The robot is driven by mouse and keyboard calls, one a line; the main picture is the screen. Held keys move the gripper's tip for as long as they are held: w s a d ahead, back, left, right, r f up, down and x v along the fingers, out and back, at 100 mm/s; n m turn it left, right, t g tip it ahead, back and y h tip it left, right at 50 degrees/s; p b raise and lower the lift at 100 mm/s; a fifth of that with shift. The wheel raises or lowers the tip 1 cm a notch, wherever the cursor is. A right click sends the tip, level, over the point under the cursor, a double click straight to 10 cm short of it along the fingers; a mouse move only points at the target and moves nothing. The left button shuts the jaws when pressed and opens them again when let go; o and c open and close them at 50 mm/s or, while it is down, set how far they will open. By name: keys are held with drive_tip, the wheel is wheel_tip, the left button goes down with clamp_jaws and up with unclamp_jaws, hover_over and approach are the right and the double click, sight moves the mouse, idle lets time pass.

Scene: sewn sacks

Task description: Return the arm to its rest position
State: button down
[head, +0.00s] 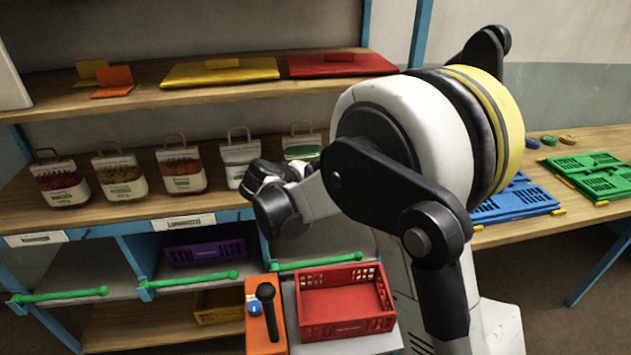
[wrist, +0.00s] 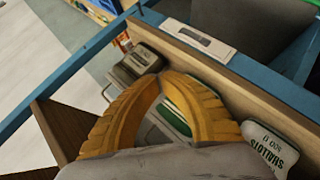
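My arm reaches over the shelf unit in the head view, folded at its large white joint, with its wrist end in front of the middle shelf's right part. The gripper's fingers are hidden in that view. In the wrist view, my gripper (wrist: 159,78) shows two yellow curved fingers that meet at their tips in an arch. No object shows held between them. Beyond the fingers are a green-and-white surface (wrist: 176,108) and a dark grey thing (wrist: 138,62). A white sack lettered SHALLOTS (wrist: 270,150) lies close to the right finger.
Several handled sacks (head: 184,169) stand on the middle shelf (head: 130,210). Flat yellow (head: 222,72) and red (head: 340,65) items lie above. A red crate (head: 345,300) stands below, beside an orange stand (head: 263,338). A right-hand table (head: 560,216) holds blue and green folded crates.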

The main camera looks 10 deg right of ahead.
drive_tip(key=shift+s+r, duration=0.15)
drive_tip(key=s+d+r+m+g+y+b, duration=0.1)
drive_tip(key=s+d+r+y, duration=0.1)
drive_tip(key=s, duration=0.6)
drive_tip(key=s+d+r+g+y+b, duration=0.1)
drive_tip(key=s+d+y+b, duration=0.1)
drive_tip(key=s, duration=0.6)
drive_tip(key=s+a+f+m+y+b, duration=0.1)
drive_tip(key=s+f+y, duration=0.1)
drive_tip(key=s, duration=0.6)
drive_tip(key=s+a+f+m+y+b, duration=0.1)
drive_tip(key=s+f+y, duration=0.1)
drive_tip(key=s, duration=0.7)
drive_tip(key=shift+s+a+f+t, duration=0.2)
drive_tip(key=shift+a+t, duration=0.05)
drive_tip(key=shift+t, duration=0.15)
